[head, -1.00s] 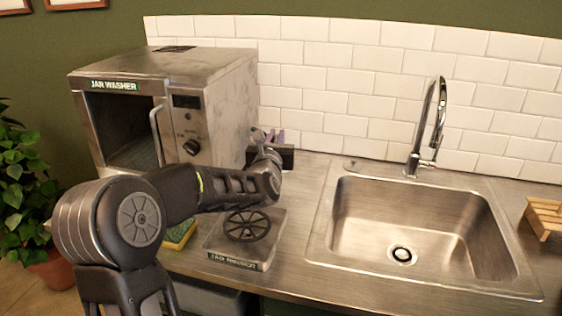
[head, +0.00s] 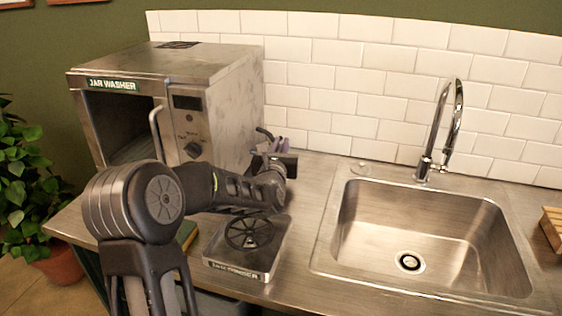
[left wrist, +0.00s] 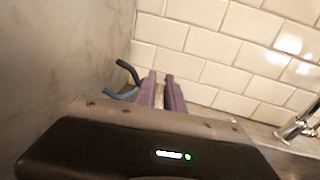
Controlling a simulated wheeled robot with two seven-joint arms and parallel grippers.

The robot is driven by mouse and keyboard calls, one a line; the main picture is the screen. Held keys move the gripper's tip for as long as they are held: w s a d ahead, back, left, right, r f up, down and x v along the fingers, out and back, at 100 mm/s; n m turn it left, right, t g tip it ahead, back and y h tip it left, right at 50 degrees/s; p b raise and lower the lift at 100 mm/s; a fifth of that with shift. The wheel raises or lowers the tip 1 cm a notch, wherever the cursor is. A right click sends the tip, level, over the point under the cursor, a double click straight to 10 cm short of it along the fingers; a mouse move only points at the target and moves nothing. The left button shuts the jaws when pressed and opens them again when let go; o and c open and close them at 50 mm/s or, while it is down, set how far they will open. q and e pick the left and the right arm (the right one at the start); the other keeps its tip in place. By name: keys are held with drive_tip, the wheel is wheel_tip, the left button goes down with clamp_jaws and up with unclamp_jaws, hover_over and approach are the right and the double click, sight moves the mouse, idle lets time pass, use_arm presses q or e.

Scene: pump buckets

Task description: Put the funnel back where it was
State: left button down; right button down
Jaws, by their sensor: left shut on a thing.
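My left gripper (head: 276,143), with purple fingers, is at the back of the counter, just right of the jar washer. Its fingers also show in the left wrist view (left wrist: 162,92). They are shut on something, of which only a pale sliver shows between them. The hand hides the rest, and I cannot make out a funnel's shape in either view. A dark, curved, hook-like piece (left wrist: 126,80) shows beside the fingers in the left wrist view; I cannot tell what it belongs to. My right gripper is not in view.
The steel jar washer (head: 190,75) stands left with its front open. A jar rinser (head: 266,262) with a round black grate sits in front, under my forearm. A sink (head: 345,270) with a tall faucet (head: 447,130) lies right. A wooden rack (head: 552,225) is at the right edge.

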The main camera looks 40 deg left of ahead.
use_arm(q)
drive_tip(key=shift+f, duration=0.4)
wheel_tip(320, 180, down, 3)
drive_tip(key=shift+f, duration=0.4)
drive_tip(key=shift+f, duration=0.1)
drive_tip(key=c, duration=1.5)
unclamp_jaws()
drive_tip(key=shift+o, duration=0.2)
